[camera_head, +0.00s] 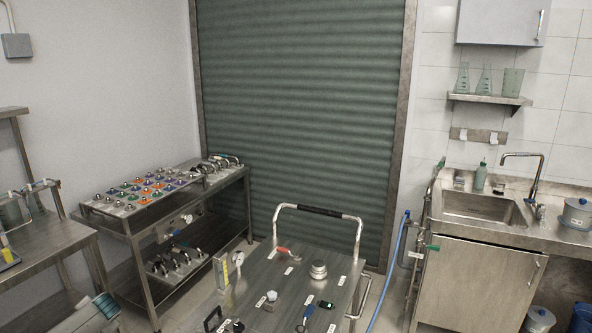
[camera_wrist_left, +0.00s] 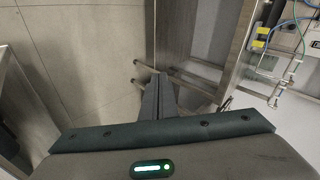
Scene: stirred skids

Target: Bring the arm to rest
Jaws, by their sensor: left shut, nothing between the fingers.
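My left gripper (camera_wrist_left: 158,97) shows in the left wrist view with its two dark fingers together, shut and empty. It points down past a metal table leg and lower rails, and the floor lies below it. I see nothing touching its fingertips. The left fingertips are not visible there. My right arm and right gripper are in neither view.
A cart (camera_head: 285,290) with a raised handle, small tools and a round weight stands front centre. A two-tier bench (camera_head: 140,225) with several coloured knobs stands left of it. A steel table (camera_head: 45,245) is at far left. A sink counter (camera_head: 485,208) is right.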

